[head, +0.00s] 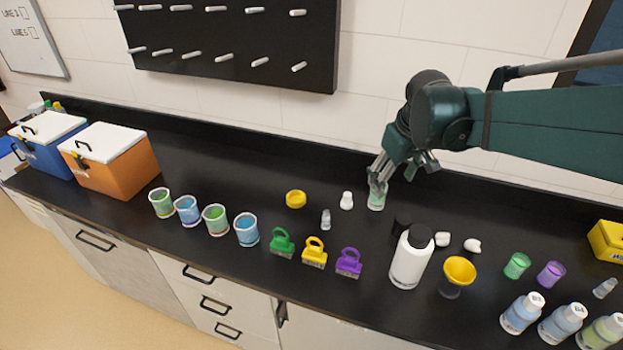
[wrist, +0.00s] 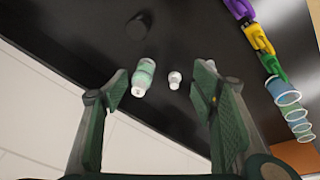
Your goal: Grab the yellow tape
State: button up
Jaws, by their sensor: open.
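A yellow ring (head: 296,198), which looks like the roll of yellow tape, lies on the black counter behind the row of cups and clips. My gripper (head: 403,167) is open and empty above the back of the counter, to the right of the ring and apart from it. In the wrist view the open fingers (wrist: 162,80) frame a green-and-white bottle (wrist: 143,76) and a small white bottle (wrist: 174,80). The tape is not clearly seen there; the right finger may hide it.
The green-and-white bottle (head: 376,196) stands just below my gripper. The small white bottle (head: 346,200) and a clear vial (head: 326,219) stand between it and the ring. Green, yellow and purple clips (head: 314,253) and cups (head: 215,219) line the front. Counter left of the ring is clear.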

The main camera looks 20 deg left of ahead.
jog(key=w+a+f+n+g+p, duration=0.1)
jog(key=w+a+f+n+p, duration=0.15)
jog(key=a, duration=0.55)
jog(key=w+a+f+n+g+p, duration=0.1)
jog(key=w+a+f, duration=0.1)
jog(key=w+a, duration=0.35)
jog(key=n+g+h+p, duration=0.1)
jog(key=n+p, duration=0.3)
send_near(296, 194)
jog(key=s+d, duration=0.1)
jog(key=s, duration=0.1)
jog(key=shift+s+d+r, duration=0.1)
jog(key=shift+f, duration=1.3)
jog(key=shift+f, duration=0.1)
jog(key=shift+f+p, duration=0.3)
jog(key=shift+f, duration=2.2)
jog(key=shift+c, duration=0.6)
